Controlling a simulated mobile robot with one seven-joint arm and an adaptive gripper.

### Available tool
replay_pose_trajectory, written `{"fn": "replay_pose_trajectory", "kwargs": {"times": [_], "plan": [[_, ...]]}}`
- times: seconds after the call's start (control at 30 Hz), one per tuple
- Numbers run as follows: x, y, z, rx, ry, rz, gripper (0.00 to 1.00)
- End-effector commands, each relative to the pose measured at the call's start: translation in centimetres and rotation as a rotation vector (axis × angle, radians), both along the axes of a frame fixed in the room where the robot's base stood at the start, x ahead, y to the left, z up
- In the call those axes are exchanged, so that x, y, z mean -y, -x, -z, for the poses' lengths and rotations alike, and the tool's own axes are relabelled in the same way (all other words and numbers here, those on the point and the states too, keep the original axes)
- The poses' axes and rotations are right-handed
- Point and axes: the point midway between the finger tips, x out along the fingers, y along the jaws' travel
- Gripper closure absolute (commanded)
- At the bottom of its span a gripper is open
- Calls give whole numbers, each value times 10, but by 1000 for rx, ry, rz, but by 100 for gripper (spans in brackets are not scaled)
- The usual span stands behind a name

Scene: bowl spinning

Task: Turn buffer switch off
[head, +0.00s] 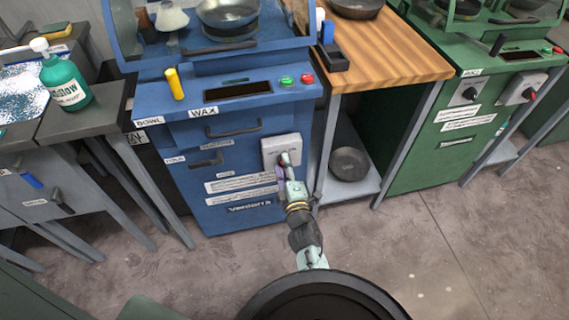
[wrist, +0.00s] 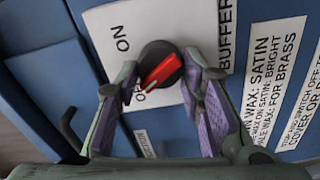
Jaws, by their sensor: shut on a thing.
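The buffer switch is a round black knob with a red bar (wrist: 160,72) on a light plate (wrist: 205,30). The plate reads "ON" and "BUFFER", plus a second word starting with "O" that the knob and finger partly cover. In the wrist view the red bar slants, its lower-left end close to that second word. My gripper (wrist: 163,85) has one finger on each side of the knob and is shut on it. In the head view my gripper (head: 285,168) reaches the plate (head: 281,148) on the front of the blue machine (head: 230,150), hiding most of the knob.
Green (head: 286,81) and red (head: 307,79) buttons and a yellow cylinder (head: 174,83) are on the blue machine above. A wooden-topped table (head: 400,55) stands right of it, with a bowl (head: 349,163) on its lower shelf. A green bottle (head: 66,83) stands on the left bench.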

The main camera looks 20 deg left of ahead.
Motion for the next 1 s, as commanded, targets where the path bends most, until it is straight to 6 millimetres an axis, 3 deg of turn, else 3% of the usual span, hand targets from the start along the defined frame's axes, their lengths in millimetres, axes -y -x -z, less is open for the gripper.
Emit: {"fn": "replay_pose_trajectory", "kwargs": {"times": [0.4, 0.97, 1.0], "plan": [[-1, 0, -1, 112, 160, 1, 93], [-1, 0, -1, 129, 184, 1, 93], [-1, 0, -1, 129, 184, 1, 63]]}}
